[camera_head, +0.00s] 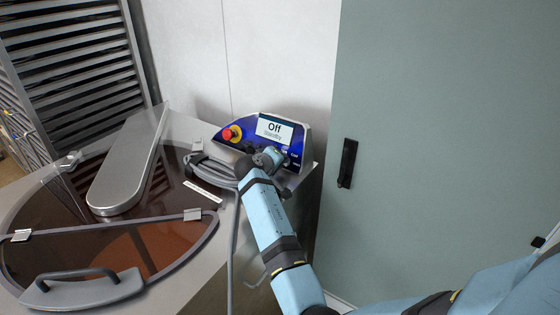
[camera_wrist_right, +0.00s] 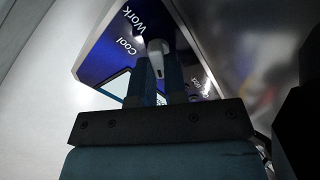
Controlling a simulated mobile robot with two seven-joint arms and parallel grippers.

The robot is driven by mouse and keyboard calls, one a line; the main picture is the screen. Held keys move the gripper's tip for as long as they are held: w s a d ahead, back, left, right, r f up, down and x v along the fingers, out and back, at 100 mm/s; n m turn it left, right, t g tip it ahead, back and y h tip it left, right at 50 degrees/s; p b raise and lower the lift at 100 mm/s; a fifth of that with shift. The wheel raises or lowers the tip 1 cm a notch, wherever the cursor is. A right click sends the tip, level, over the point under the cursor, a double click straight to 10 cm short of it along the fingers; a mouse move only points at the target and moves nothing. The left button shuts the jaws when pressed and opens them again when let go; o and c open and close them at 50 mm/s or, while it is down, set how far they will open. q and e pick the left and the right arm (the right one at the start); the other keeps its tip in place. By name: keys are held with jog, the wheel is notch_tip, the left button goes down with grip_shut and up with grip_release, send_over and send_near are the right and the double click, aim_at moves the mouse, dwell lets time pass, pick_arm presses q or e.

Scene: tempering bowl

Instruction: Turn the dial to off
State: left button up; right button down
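The control panel (camera_head: 240,148) is a blue and grey box on the machine's back right corner. Its screen (camera_head: 275,129) reads "Off" and "Standby". The dial (camera_wrist_right: 157,57) shows in the right wrist view as a small grey-white knob, with the labels "Work" and "Cool" to its left and partly hidden labels to its right. My right gripper (camera_head: 270,157) is at the panel's lower front, its fingers (camera_wrist_right: 160,80) close on both sides of the dial. In the head view the gripper mostly covers the dial. My left gripper is not in view.
A red emergency button (camera_head: 229,134) with a yellow ring is left of the screen. The bowl machine (camera_head: 110,230) with tinted lids and a metal cover (camera_head: 125,170) fills the left. A green-grey door (camera_head: 440,120) is at the right.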

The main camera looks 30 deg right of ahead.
jog(key=n+p, duration=0.1)
jog(key=p, duration=0.1)
jog(key=shift+r+n+p, duration=0.35)
jog(key=shift+n, duration=0.05)
jog(key=shift+f+n, duration=0.25)
jog(key=shift+n, duration=0.45)
jog(key=shift+f+n, duration=0.2)
jog(key=shift+n, duration=0.7)
jog(key=c, duration=1.2)
grip_release()
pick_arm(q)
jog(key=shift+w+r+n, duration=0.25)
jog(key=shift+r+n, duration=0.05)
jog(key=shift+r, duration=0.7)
pick_arm(e)
jog(key=shift+o, duration=0.2)
jog(key=shift+d+f, duration=0.1)
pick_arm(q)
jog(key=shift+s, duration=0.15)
